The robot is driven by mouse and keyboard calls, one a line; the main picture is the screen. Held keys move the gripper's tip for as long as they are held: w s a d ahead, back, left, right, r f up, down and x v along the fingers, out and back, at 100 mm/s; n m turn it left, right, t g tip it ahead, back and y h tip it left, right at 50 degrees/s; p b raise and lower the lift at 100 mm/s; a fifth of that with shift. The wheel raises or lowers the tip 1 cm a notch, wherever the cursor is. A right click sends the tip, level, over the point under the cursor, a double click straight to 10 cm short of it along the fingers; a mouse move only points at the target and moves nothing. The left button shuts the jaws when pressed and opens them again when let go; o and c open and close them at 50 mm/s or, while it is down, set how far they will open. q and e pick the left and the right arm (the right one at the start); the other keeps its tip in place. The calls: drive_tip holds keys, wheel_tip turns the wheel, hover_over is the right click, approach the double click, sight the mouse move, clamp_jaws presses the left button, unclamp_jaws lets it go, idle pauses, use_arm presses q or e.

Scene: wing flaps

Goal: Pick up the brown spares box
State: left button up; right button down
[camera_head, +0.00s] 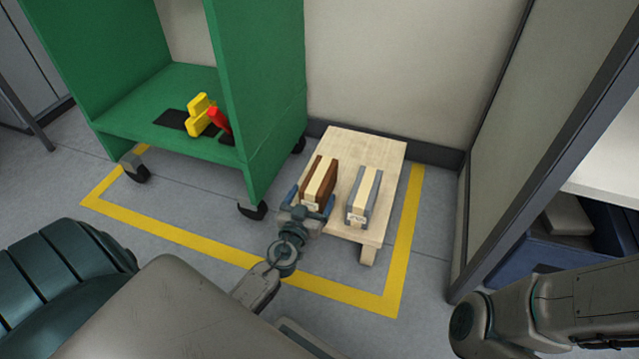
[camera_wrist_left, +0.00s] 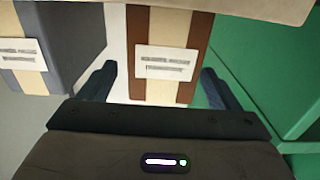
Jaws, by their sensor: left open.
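The brown spares box (camera_head: 320,180), brown with a cream band and a white label, sits upright on the low wooden stand. In the left wrist view the brown box (camera_wrist_left: 168,32) fills the top middle with its labelled end toward me. My left gripper (camera_head: 309,207) is at the near end of this box. Its fingers (camera_wrist_left: 159,82) are open, one on each side of the box, with gaps showing. A grey box (camera_head: 364,195) with a cream band stands to the right on the same stand. My right gripper is not in view.
The wooden stand (camera_head: 375,150) is inside a yellow floor outline (camera_head: 215,247). A green wheeled rack (camera_head: 258,90) stands close on the left, with yellow and red items (camera_head: 203,116) on its shelf. A dark-framed partition (camera_head: 545,140) is at right.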

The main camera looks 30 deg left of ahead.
sight(316, 181)
use_arm(q)
drive_tip(key=w, duration=0.1)
drive_tip(key=w+r, duration=0.1)
drive_tip(key=w+a+p, duration=0.1)
drive_tip(key=shift+w+r, duration=0.2)
drive_tip(key=shift+w, duration=0.15)
drive_tip(key=shift+w+a+f, duration=0.1)
drive_tip(key=shift+w+a, duration=0.05)
drive_tip(key=shift+w, duration=0.25)
drive_tip(key=c, duration=1.3)
